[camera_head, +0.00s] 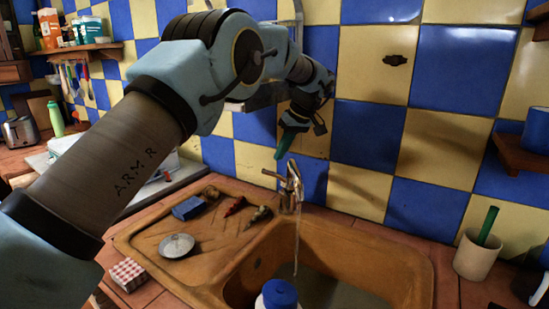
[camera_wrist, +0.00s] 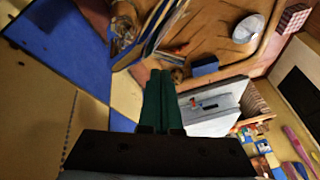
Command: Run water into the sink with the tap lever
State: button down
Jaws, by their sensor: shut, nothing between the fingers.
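The metal tap (camera_head: 290,190) stands at the back edge of the brown sink (camera_head: 410,262). Its lever (camera_head: 274,175) sticks out to the left near the top. A thin pale stream of water (camera_head: 297,245) runs from the tap down into the basin. My gripper (camera_head: 281,153) is above the tap, its green fingers pointing down and shut, with a small gap to the tap visible. In the wrist view my gripper (camera_wrist: 161,75) is shut and empty, and the tap (camera_wrist: 124,28) shows at upper left, partly cut off.
A blue-topped object (camera_head: 280,293) stands in the basin. A blue sponge-like block (camera_head: 188,208), a round metal strainer (camera_head: 177,246) and small items lie on the drainboard. A cup (camera_head: 476,256) is at right. The checkered wall is close behind the tap.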

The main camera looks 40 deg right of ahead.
jog(key=shift+w+a+f+p, duration=0.25)
jog(key=shift+a+f, duration=0.2)
jog(key=shift+f, duration=0.2)
jog(key=shift+w+a+f+p, duration=0.25)
jog(key=shift+a+f, duration=0.15)
jog(key=shift+f, duration=0.25)
jog(key=shift+a+f+b, duration=0.3)
jog(key=shift+b, duration=0.85)
jog(key=shift+h, duration=0.3)
jog(key=a+f+h+b, duration=0.3)
jog(key=a+f+b, duration=0.1)
jog(key=b, duration=1)
jog(key=shift+w+f+n+h+b, duration=0.2)
jog(key=shift+f+n+h+b, duration=0.1)
jog(key=shift+n+b, duration=0.1)
jog(key=shift+a+f, duration=0.1)
jog(key=shift+a, duration=0.05)
